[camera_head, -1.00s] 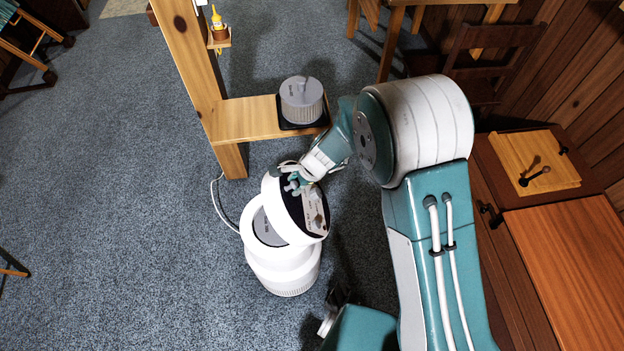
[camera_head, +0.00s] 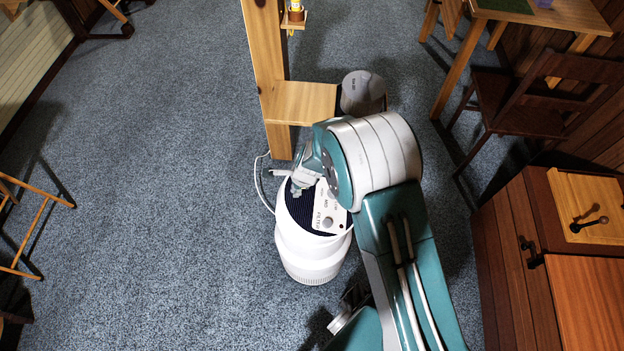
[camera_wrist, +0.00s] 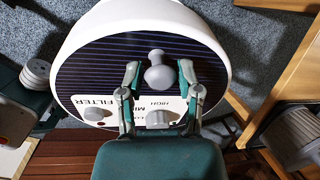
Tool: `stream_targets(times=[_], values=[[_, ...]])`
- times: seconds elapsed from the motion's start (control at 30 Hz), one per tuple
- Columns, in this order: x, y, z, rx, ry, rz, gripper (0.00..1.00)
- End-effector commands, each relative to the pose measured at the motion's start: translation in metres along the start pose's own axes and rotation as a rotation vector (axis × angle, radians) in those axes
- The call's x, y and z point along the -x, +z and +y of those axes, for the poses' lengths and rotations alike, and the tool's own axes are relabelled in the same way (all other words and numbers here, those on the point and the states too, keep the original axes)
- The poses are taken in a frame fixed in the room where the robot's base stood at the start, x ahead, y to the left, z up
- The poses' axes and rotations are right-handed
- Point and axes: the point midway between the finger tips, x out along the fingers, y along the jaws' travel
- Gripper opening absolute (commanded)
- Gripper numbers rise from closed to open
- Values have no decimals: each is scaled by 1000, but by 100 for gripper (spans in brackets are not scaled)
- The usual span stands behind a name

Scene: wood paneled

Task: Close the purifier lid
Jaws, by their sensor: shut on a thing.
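The white purifier (camera_head: 312,262) stands upright on the carpet in the head view. Its lid (camera_head: 330,212), with a dark striped top and a white control panel, lies over the body, and no opening shows. Whether it is fully seated I cannot tell. In the wrist view the lid (camera_wrist: 110,70) fills the middle, with a grey knob (camera_wrist: 158,72) on it. My gripper (camera_wrist: 160,75) has one finger on each side of this knob and is shut on it. In the head view my gripper (camera_head: 303,182) is at the lid's far side, partly hidden by my arm.
A wooden shelf (camera_head: 300,102) on a post stands behind the purifier, with a grey cylinder (camera_head: 362,92) at its right end. A white cord (camera_head: 260,180) runs left of the purifier. A wooden cabinet (camera_head: 520,240) is at right. Carpet (camera_head: 150,180) at left is clear.

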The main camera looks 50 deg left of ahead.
Motion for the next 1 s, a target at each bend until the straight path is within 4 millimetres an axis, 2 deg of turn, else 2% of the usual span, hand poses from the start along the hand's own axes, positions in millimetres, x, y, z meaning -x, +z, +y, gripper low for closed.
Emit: stream_targets(times=[0.2, 0.4, 0.6, 0.77, 0.8, 0.83, 1.0], values=[[-37, 18, -2, 0, -9, -2, 0], [-62, 26, -1, 0, -10, -3, 0], [-76, 28, 0, -1, -12, -3, 0], [-75, 28, -1, -1, -13, -3, 0], [-74, 28, -1, 0, -13, -3, 64], [-74, 28, -1, 0, -13, -3, 77], [-75, 27, 1, 0, -9, -3, 78]])
